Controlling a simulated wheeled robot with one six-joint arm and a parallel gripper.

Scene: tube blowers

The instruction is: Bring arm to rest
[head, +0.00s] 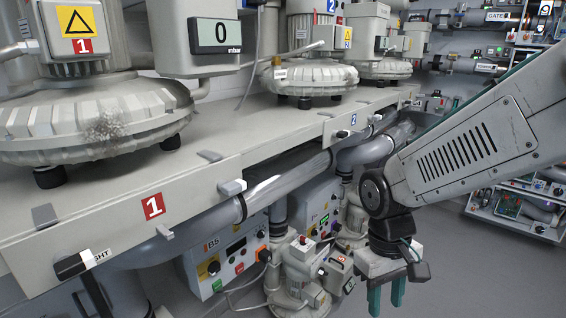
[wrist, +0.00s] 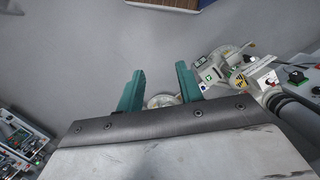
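My arm (head: 470,150) reaches in from the right in the head view, bent so that the wrist hangs downward. My gripper (head: 386,296) points down with two green fingers, in front of the bench and right of the pump units below it. In the wrist view my gripper (wrist: 158,84) shows its two green fingers spread apart. I see nothing held between them; a round pale part behind the gap appears to be farther off.
Blower 1 (head: 90,115) and blower 2 (head: 308,75) stand on a long bench (head: 95,215) at left. Grey pipes (head: 285,185) run under its edge. A control box marked B5 (head: 225,255) and a pump (head: 298,275) stand below. Shelving (head: 520,205) stands at right. Grey floor (head: 450,270) is clear near my gripper.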

